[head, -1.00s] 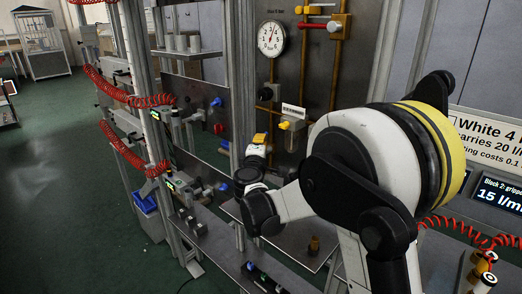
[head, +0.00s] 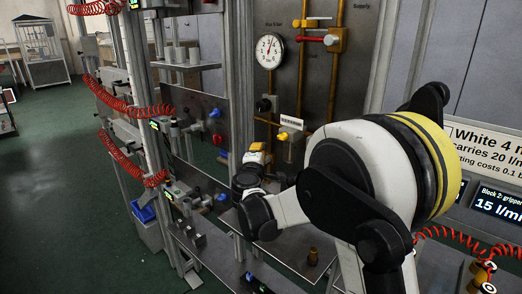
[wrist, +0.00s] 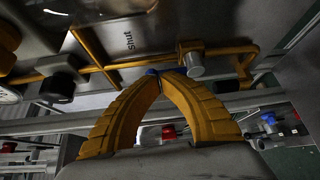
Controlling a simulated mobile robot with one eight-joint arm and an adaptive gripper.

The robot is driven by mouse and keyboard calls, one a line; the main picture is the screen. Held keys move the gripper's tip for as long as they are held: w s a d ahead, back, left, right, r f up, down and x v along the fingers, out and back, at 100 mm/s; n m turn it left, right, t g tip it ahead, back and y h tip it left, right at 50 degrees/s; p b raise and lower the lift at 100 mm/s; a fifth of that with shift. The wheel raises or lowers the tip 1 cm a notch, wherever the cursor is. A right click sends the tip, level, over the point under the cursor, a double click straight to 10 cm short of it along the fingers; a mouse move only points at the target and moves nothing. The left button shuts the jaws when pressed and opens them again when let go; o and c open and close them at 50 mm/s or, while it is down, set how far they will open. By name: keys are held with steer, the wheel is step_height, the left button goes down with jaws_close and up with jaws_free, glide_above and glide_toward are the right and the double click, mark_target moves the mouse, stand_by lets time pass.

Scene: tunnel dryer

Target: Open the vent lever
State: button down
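My gripper (wrist: 158,76) shows in the wrist view. Its two ribbed orange fingers curve together and their tips appear to meet, with nothing clearly held. Past the tips are a grey cylindrical fitting (wrist: 191,64) and an orange pipe (wrist: 110,70) on a panel marked "Shut". In the head view my gripper (head: 257,148) is small, in front of the panel and partly hidden by my arm. No label names the vent lever, so I cannot tell which part it is. A red lever (head: 312,39) and a yellow-ended lever (head: 318,20) sit on the pipes at the top.
A round gauge (head: 269,50) is on the panel, with a black knob (head: 264,105) below it. A yellow-knobbed filter unit (head: 288,143) stands beside it. Red coiled hoses (head: 130,105) hang at the left. A shelf (head: 295,245) lies below.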

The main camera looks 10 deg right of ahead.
steer(key=shift+w+a, duration=0.1)
steer(key=shift+w, duration=0.05)
steer(key=w+a+f+n+g+h+p, duration=0.2)
steer(key=w+f+n+g+p, duration=0.1)
steer(key=n+g+p, duration=0.4)
steer(key=shift+w+a+f+n+g, duration=0.3)
steer(key=shift+w+a+n+g, duration=0.15)
steer(key=shift+n+g, duration=0.5)
steer(key=shift+s+d, duration=0.1)
steer(key=shift+s+d, duration=0.45)
steer(key=shift+s, duration=0.1)
steer(key=p+v, duration=0.2)
steer(key=v, duration=1.2)
steer(key=shift+s+f+p, duration=0.35)
